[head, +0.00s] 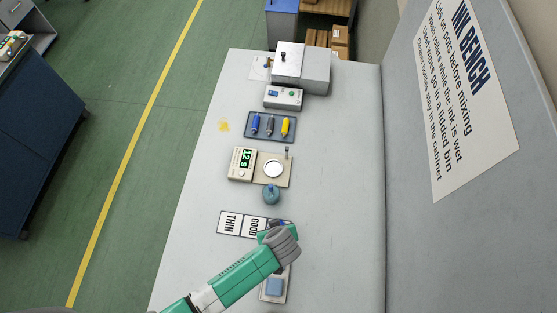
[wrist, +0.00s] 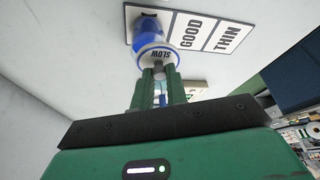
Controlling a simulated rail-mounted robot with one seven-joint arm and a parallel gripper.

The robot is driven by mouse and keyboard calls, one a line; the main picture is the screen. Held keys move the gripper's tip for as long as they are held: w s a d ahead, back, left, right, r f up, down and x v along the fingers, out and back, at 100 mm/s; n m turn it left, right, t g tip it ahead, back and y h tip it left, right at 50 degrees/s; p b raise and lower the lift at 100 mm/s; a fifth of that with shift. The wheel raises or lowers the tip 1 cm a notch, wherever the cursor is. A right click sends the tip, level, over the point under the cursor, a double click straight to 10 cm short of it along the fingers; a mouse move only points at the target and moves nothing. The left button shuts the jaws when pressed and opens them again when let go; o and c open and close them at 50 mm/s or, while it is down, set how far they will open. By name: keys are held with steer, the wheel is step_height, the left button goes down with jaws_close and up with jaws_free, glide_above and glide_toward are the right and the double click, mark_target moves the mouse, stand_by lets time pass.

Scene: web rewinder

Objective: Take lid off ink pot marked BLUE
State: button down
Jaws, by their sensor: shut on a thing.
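My gripper (wrist: 160,72) is shut on a blue thing (wrist: 148,27) with a white round face. A grey knob-like part shows at the fingertips. The white face bears a word that looks like SLOW; I cannot read BLUE on it. A rounded blue-teal pot (head: 271,194) stands upright farther along the bench, just beyond my gripper. I cannot read any marking on it.
The card strip shows THIN (head: 230,222) and GOOD (head: 251,226). Beyond the pot are a scale with a green display (head: 242,157), a tray of coloured tubes (head: 258,138) and grey boxes. The bench's right side is clear, beside a wall sign.

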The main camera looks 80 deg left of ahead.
steer(key=s+d+r+b, duration=0.1)
steer(key=s+d, duration=0.6)
steer(key=d, duration=0.4)
steer(key=shift+d+r, duration=0.15)
steer(key=shift+w, duration=0.1)
